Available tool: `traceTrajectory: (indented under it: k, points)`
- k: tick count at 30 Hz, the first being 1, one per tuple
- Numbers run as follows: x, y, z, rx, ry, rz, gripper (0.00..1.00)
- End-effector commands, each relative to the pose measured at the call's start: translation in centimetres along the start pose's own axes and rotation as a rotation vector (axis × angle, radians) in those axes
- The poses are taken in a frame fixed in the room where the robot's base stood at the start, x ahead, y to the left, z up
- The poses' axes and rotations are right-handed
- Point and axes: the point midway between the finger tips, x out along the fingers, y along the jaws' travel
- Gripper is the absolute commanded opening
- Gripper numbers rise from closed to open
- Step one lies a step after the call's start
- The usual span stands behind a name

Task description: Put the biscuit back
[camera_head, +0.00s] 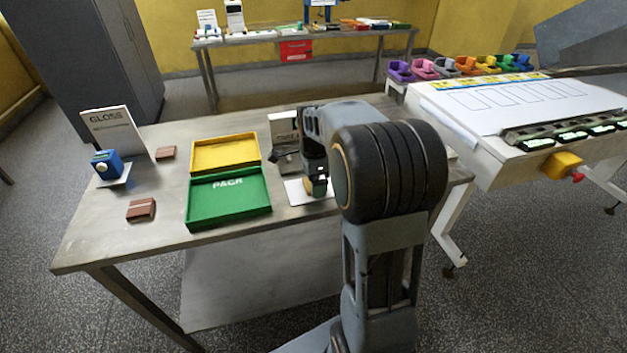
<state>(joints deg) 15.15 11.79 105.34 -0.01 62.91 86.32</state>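My gripper (317,187) points down over a white plate (298,194) on the right part of the steel table. A small tan and dark green shape shows at the fingertips; I cannot tell whether it is a biscuit or whether the fingers are shut on it. My arm hides part of the plate and the table behind it. One brown biscuit-like block (141,209) lies on the table left of the green tray. Another brown block (165,153) lies farther back, near the GLOSS sign.
A green tray (229,221) marked PACK and a yellow tray (225,139) stand mid-table. The GLOSS sign (113,130) and a blue device (107,165) stand at left. A white-topped machine (480,140) with coloured holders is at right. The table's front left is clear.

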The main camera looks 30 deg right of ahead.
Motion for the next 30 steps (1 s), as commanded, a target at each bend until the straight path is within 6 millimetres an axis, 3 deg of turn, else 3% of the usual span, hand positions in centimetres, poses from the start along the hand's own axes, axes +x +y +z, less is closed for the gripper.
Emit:
traceTrajectory:
  k: [12, 22, 26, 30]
  points:
    - [-7.9, -0.1, 0.0, 0.000, 0.000, -0.004, 0.90]
    - [-11.3, 0.3, 0.2, -0.030, 0.000, -0.006, 0.90]
    - [-11.3, 2.5, 1.8, -0.248, 0.004, -0.038, 0.90]
    - [-10.0, 6.8, 4.2, -0.675, 0.028, -0.104, 0.90]
